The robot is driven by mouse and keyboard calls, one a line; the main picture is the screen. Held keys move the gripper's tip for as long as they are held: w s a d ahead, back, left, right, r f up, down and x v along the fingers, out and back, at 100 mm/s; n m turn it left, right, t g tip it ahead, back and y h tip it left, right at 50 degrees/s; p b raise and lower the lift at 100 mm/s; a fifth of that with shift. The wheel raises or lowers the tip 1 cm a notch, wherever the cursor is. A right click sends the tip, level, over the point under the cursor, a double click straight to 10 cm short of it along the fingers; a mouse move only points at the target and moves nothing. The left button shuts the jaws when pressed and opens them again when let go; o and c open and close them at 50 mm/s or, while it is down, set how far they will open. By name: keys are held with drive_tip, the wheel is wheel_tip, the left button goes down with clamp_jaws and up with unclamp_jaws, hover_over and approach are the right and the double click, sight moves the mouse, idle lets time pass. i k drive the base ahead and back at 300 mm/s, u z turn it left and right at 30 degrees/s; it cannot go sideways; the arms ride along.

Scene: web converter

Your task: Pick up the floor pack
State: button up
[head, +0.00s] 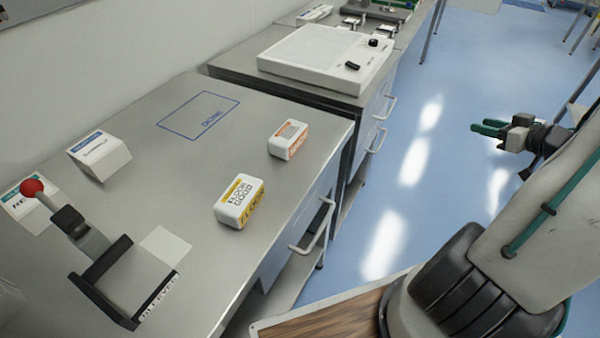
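The floor pack (240,203) is a small white box with a yellow label. Its top print looks like "FLOOR", partly unclear, and its yellow front also reads "FLOOR". It rests upright on the grey metal counter, near the front edge. My gripper (488,127) is at the right of the head view, above the blue floor and well away from the pack. Its two green fingers look apart, with nothing between them.
A second white pack with an orange label (288,139) stands behind the floor pack. Drawer handles (314,228) jut out in front.

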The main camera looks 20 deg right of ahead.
sight(238, 204)
drive_tip(key=z, duration=1.25)
drive_tip(key=k, duration=0.75)
drive_tip(key=u, duration=2.55)
